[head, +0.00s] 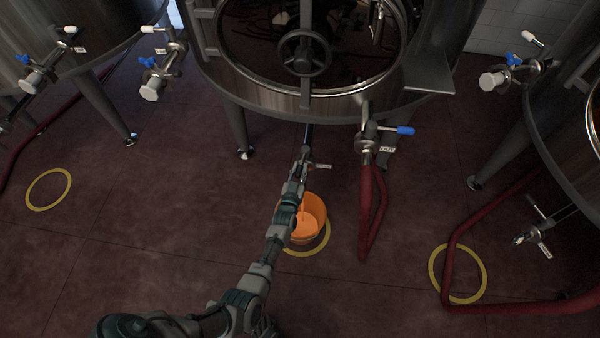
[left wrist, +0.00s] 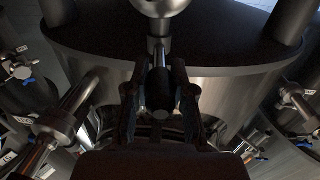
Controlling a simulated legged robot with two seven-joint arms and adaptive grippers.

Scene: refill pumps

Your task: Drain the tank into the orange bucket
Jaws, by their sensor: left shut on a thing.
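The large steel tank (head: 262,98) stands at the top centre, with a round hatch and a dark handwheel (head: 304,52). The orange bucket (head: 316,212) stands on the floor below its front, partly hidden by my left arm. A thin bright streak and a paler orange patch show inside the bucket; I cannot tell for sure whether they are liquid. My left gripper (head: 305,152) reaches under the tank's front edge. In the left wrist view its fingers (left wrist: 160,100) are shut on a dark rounded handle (left wrist: 158,73) in front of the tank's steel wall. My right gripper is not in view.
A valve with a blue handle (head: 404,130) and a red hose (head: 366,205) hang right of the bucket. Yellow floor rings (head: 48,206) lie left and right (head: 432,268). Another red hose (head: 447,255) lies at right. Open floor lies at left.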

